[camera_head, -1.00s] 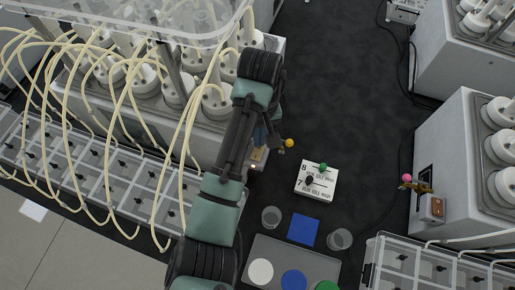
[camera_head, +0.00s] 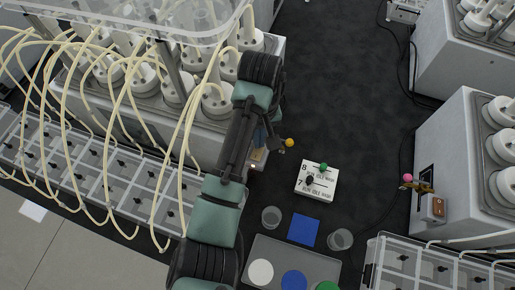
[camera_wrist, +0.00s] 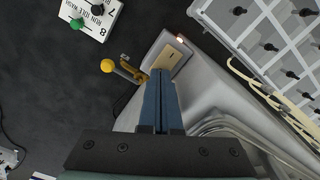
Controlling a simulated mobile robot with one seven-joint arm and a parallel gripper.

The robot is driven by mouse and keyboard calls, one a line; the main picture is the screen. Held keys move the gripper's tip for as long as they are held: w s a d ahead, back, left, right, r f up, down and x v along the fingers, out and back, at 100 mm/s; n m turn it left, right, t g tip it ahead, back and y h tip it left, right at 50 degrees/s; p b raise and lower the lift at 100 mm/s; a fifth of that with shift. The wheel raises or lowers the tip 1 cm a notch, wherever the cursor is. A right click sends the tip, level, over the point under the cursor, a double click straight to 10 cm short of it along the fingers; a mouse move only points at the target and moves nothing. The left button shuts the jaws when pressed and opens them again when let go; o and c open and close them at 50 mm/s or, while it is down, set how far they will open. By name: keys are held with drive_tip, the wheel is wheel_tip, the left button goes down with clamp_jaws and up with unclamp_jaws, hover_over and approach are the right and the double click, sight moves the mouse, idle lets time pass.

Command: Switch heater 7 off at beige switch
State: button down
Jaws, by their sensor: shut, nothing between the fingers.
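The beige switch (camera_wrist: 168,57) is a small plate with a dark mark, on the light grey heater housing (camera_wrist: 205,92). My gripper (camera_wrist: 163,73) is shut and empty. Its blue fingertips overlap the lower edge of the switch plate in the wrist view; I cannot tell whether they touch it. In the head view the switch (camera_head: 258,156) shows partly beside my arm, and my gripper (camera_head: 272,142) is mostly hidden.
A yellow-knobbed valve (camera_wrist: 107,66) stands out from the housing, left of my fingers. A white dial box (camera_head: 317,180) marked 8 and 7 lies on the dark floor. Pale hoses (camera_head: 75,100) loop over clear boxes at left. Another reactor (camera_head: 462,150) stands at right.

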drive_tip(key=shift+f, duration=0.5)
drive_tip(key=shift+r, duration=0.15)
wheel_tip(320, 180, up, 7)
drive_tip(key=p, duration=0.7)
idle(0.7)
